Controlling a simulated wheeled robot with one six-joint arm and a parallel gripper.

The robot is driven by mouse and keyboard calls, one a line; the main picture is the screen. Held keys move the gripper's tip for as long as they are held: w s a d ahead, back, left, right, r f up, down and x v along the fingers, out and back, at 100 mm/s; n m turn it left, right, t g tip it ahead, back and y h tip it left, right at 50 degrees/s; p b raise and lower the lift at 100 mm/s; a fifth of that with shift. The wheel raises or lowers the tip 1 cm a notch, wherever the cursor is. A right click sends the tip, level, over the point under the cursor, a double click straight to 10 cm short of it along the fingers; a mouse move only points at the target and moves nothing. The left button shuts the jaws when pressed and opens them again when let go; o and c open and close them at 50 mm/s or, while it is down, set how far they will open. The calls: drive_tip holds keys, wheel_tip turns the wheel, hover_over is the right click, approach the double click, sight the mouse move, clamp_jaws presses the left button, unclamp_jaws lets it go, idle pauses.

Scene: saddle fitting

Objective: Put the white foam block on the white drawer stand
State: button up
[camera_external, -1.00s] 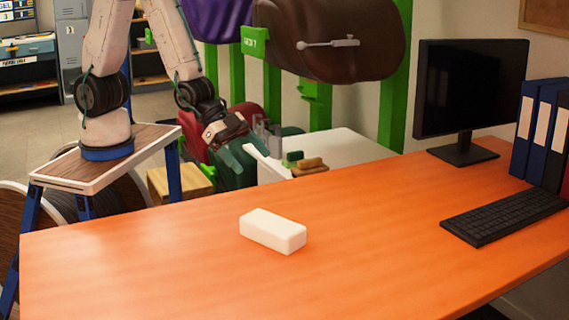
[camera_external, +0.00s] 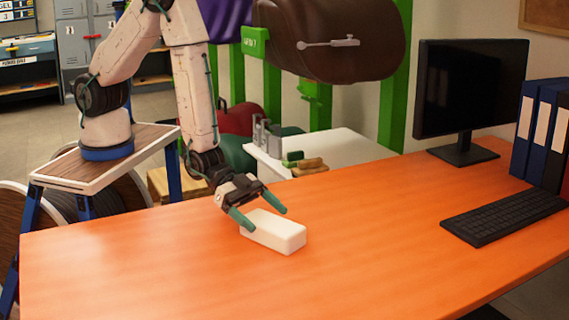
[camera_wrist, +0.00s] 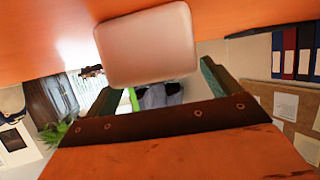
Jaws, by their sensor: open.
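The white foam block (camera_external: 273,231) lies flat on the orange desk, left of its middle. My gripper (camera_external: 260,216) is open at the block's left end, with its green fingers low over the desk. One finger is in front of the block and one is behind it in the outside view. In the wrist view the block (camera_wrist: 146,45) fills the space ahead between the two fingers (camera_wrist: 155,85). I cannot tell whether the fingers touch it. The white drawer stand (camera_external: 340,150) is behind the desk, with small tools and green and brown items on top.
The orange desk (camera_external: 150,265) is clear around the block. A keyboard (camera_external: 505,214), a monitor (camera_external: 470,95) and blue binders (camera_external: 540,130) stand at the right. A brown saddle (camera_external: 335,40) hangs on a green rack above the drawer stand.

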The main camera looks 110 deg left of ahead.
sight(267, 218)
drive_tip(key=shift+x, duration=0.95)
drive_tip(key=c, duration=1.1)
drive_tip(key=shift+o, duration=0.2)
drive_tip(key=shift+r, duration=0.1)
wheel_tip(267, 218, up, 10)
drive_tip(key=shift+f, duration=0.25)
drive_tip(key=s+a+f+n+y, duration=0.1)
drive_tip(key=a+f+n+y, duration=0.1)
drive_tip(key=a, duration=0.7)
drive_tip(key=s+a+f+n+t+y, duration=0.1)
drive_tip(key=a+f+n+y, duration=0.1)
drive_tip(key=a, duration=0.8)
drive_tip(key=shift+s+y, duration=0.15)
drive_tip(key=shift+y, duration=0.35)
